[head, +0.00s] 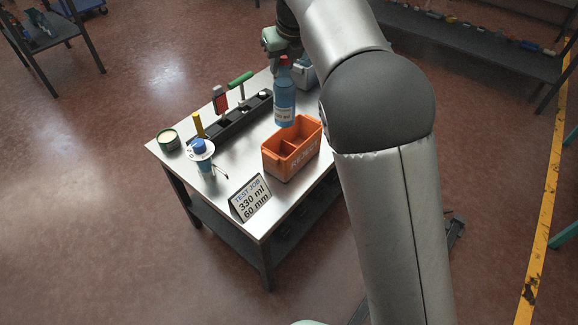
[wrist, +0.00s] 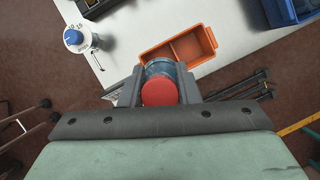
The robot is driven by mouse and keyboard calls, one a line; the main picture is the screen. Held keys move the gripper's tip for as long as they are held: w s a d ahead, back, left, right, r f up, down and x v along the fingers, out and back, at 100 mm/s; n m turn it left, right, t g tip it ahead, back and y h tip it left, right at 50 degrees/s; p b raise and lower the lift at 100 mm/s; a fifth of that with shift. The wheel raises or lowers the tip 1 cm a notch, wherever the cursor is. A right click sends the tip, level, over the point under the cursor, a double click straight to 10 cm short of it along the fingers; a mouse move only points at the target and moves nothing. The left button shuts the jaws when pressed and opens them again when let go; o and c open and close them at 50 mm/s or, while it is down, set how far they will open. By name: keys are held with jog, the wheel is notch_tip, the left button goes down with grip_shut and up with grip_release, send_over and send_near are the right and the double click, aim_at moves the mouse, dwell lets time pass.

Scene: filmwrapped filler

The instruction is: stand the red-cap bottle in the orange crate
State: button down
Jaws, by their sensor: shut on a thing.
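The red-cap bottle (head: 284,98) is blue with a label and hangs upright in my gripper (head: 283,58). In the wrist view its red cap (wrist: 159,92) shows between the two fingers of my gripper (wrist: 160,88), which are shut on it. The orange crate (head: 297,165) stands on the metal table and has a divider inside. In the head view the bottle's base appears above the crate's back rim. In the wrist view the crate (wrist: 206,36) lies just beyond the bottle, and the bottle hides part of its near side.
A sign reading 330 ml, 60 mm (head: 249,198) stands at the table's front edge. A blue-knobbed device (head: 202,158), a green-rimmed round tin (head: 168,140) and a black rack (head: 232,122) with tools stand left of the crate. A blue bin (wrist: 290,10) shows in the wrist view.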

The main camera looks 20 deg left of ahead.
aim_at(281, 122)
jog(key=shift+x, duration=1.05)
notch_tip(281, 122, down, 17)
jog(key=b, duration=0.2)
jog(key=shift+s+a+f+b, duration=0.1)
jog(key=shift+a+f+b, duration=0.15)
jog(key=shift+b, duration=0.1)
jog(key=shift+f, duration=0.1)
jog(key=c, duration=1.1)
grip_release()
jog(key=shift+f, duration=0.1)
